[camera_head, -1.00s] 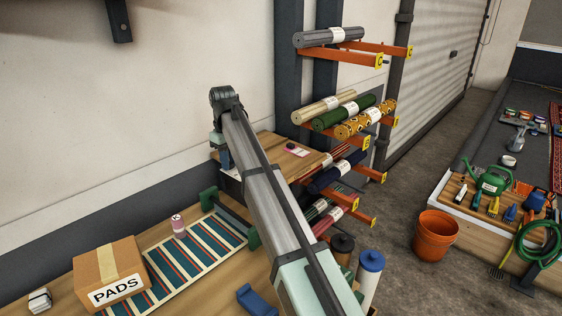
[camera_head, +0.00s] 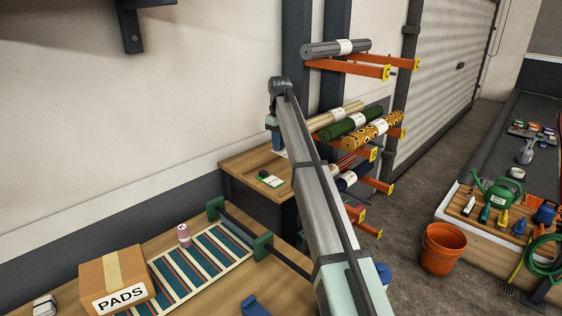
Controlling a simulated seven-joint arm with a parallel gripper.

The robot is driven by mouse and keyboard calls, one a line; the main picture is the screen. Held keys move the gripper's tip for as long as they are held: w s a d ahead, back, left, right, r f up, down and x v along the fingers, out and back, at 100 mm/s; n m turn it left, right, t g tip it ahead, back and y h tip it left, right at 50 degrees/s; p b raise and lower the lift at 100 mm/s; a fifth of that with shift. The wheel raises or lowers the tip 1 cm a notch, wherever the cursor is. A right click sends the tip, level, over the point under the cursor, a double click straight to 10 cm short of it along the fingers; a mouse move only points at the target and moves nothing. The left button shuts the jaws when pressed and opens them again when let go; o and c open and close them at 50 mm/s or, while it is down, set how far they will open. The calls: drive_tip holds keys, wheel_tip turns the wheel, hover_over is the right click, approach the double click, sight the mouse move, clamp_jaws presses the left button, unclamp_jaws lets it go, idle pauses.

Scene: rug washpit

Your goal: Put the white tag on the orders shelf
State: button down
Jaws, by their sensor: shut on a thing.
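My gripper (camera_head: 273,133) is at the far end of my arm, above the back of a wooden shelf (camera_head: 237,168) against the wall. A small white piece (camera_head: 281,153) shows just below it and appears to be the white tag, held in the jaws. The fingertips and most of the tag are too small or hidden to make out. No name is readable on the wooden shelf, so I cannot confirm it is the orders shelf. A green-and-white card (camera_head: 270,179) with a dark object on it lies there. My arm hides the shelf's right part.
A rack of rolled rugs (camera_head: 352,124) on orange arms stands right of the shelf. In front, a bench holds a PADS box (camera_head: 117,281), a pink can (camera_head: 184,235) and a striped rug (camera_head: 205,258). An orange bucket (camera_head: 441,249) stands on the floor.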

sight(279, 166)
drive_tip(key=shift+f, duration=3.35)
drive_tip(key=shift+f, duration=0.15)
drive_tip(key=c, duration=0.9)
unclamp_jaws()
drive_tip(key=shift+c, duration=0.2)
wheel_tip(279, 166, up, 12)
drive_tip(key=shift+r, duration=0.2)
